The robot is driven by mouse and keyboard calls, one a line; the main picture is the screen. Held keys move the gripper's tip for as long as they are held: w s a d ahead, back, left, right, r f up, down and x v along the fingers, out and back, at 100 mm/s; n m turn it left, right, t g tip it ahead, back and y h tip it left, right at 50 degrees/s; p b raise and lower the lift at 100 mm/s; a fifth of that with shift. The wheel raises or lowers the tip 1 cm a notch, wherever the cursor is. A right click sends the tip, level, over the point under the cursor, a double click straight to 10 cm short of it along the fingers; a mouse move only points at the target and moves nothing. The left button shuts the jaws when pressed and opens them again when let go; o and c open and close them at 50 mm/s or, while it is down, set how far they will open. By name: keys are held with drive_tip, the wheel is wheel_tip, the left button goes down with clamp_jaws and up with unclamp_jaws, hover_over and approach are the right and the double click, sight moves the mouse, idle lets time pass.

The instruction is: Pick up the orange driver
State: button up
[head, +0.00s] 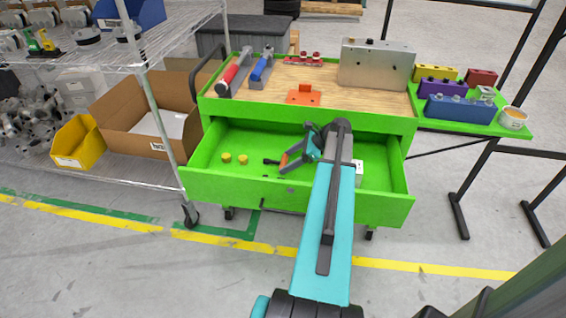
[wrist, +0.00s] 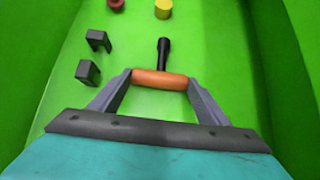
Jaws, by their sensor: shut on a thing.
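The orange driver (wrist: 160,79) has an orange handle and a black shaft with a dark tip. In the wrist view it lies across between my gripper's fingertips, its shaft pointing away toward the drawer's far end. My gripper (wrist: 159,82) is shut on the orange handle, with one finger at each end of it. In the head view my gripper (head: 297,153) is inside the open green drawer, and the driver's orange part (head: 284,160) shows at the fingers. Whether the driver touches the drawer floor is hard to tell.
The green drawer (head: 230,188) has raised walls around my gripper. Yellow pieces (head: 242,159), a red piece (wrist: 116,4) and black brackets (wrist: 98,40) lie in it. The wooden cart top (head: 330,97) above holds tools, an orange holder (head: 303,95) and a metal box (head: 376,64).

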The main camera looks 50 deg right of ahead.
drive_tip(key=shift+r, duration=0.1)
wheel_tip(320, 180, up, 28)
drive_tip(key=p, duration=0.2)
drive_tip(key=shift+p, duration=0.3)
idle(0.3)
idle(0.6)
